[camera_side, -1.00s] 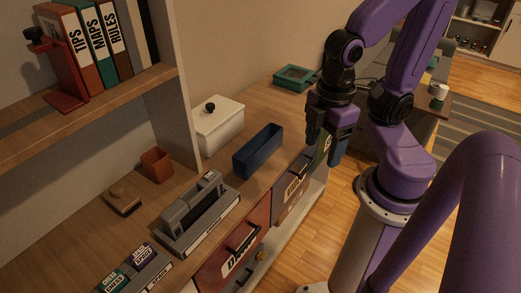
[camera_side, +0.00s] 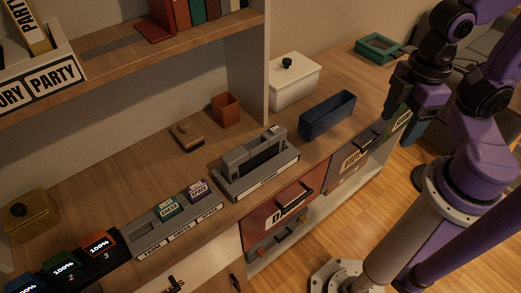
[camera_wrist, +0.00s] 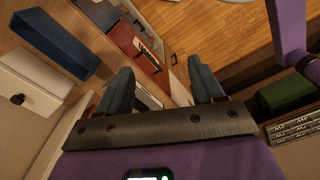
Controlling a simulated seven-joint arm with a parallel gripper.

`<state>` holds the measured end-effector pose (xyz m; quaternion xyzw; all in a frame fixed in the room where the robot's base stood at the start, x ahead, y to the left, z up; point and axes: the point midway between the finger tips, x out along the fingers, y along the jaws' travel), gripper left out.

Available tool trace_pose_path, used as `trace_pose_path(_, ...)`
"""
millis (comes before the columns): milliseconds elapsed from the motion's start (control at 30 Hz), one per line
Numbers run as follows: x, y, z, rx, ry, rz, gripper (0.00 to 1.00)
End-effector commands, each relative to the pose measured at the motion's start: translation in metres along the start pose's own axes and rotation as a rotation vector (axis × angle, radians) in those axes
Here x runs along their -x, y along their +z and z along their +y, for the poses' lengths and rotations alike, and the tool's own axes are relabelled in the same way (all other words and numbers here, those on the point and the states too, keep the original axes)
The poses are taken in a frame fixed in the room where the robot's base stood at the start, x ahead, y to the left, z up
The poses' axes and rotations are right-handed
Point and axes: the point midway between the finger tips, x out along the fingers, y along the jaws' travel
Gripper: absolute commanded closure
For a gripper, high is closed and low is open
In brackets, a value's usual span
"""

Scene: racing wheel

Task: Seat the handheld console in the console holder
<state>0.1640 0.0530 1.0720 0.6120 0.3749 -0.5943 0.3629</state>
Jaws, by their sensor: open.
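The grey console holder (camera_side: 232,184) stands on the desk, with a raised back, a dark recess and a label on its front. I cannot make out a handheld console for certain, nor whether the holder's dark recess is empty. My gripper (camera_side: 409,118) is at the right, beside the desk's front edge and well right of the holder. In the wrist view its two dark blue fingers (camera_wrist: 163,88) are spread apart, with nothing held between them.
A blue open bin (camera_side: 318,125), a white lidded box (camera_side: 292,85) and a teal tray (camera_side: 381,50) stand toward the right. A cartridge rack (camera_side: 147,239) and several screens reading 100% (camera_side: 64,269) are at the left. Drawers with handles (camera_side: 285,205) line the front.

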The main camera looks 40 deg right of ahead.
Motion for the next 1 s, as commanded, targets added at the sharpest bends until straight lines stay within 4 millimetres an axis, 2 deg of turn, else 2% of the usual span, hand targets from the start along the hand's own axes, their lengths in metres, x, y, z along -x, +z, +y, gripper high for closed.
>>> trace_pose_path(667, 0.000, -0.001, 0.001, 0.002, 0.000, 0.000, 0.32)
trace_pose_path(833, 0.004, -0.023, 0.011, 0.033, 0.001, -0.003, 0.32)
trace_pose_path(1000, 0.009, -0.069, 0.032, 0.107, 0.002, -0.008, 0.32)
